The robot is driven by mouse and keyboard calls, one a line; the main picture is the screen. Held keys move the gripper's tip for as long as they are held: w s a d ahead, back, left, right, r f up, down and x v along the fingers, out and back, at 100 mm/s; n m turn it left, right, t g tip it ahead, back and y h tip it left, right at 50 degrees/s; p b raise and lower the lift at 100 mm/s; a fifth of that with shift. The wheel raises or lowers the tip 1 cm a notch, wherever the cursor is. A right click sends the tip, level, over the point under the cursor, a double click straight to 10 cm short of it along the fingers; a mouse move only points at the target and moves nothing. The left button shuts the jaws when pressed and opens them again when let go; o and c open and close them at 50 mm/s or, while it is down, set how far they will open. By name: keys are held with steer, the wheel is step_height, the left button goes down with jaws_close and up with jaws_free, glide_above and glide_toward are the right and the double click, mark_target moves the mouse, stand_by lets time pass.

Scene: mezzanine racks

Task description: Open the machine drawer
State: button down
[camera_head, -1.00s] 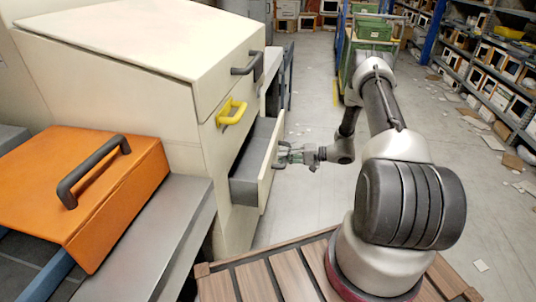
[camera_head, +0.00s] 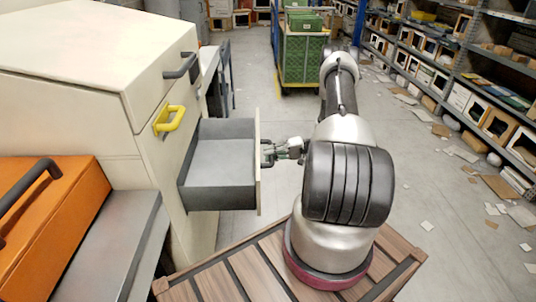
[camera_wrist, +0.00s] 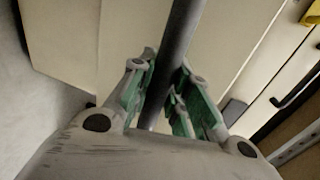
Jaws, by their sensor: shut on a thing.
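The machine drawer (camera_head: 222,165) is a grey, empty box sticking well out of the side of the cream machine (camera_head: 120,110). Its pale front panel (camera_head: 258,160) faces right, toward my arm. My gripper (camera_head: 268,152) is at that front panel in the head view. In the wrist view my gripper (camera_wrist: 163,105) has its green-padded fingers on both sides of a dark bar handle (camera_wrist: 175,60), shut on it.
A yellow handle (camera_head: 170,120) and a dark handle (camera_head: 182,66) are on the machine above the drawer. An orange box (camera_head: 60,220) stands at the left. Shelving (camera_head: 480,80) lines the right, with papers scattered on the floor. A green cart (camera_head: 300,55) stands behind.

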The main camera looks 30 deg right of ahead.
steer(key=c, duration=1.3)
jaws_free()
steer(key=v, duration=1.2)
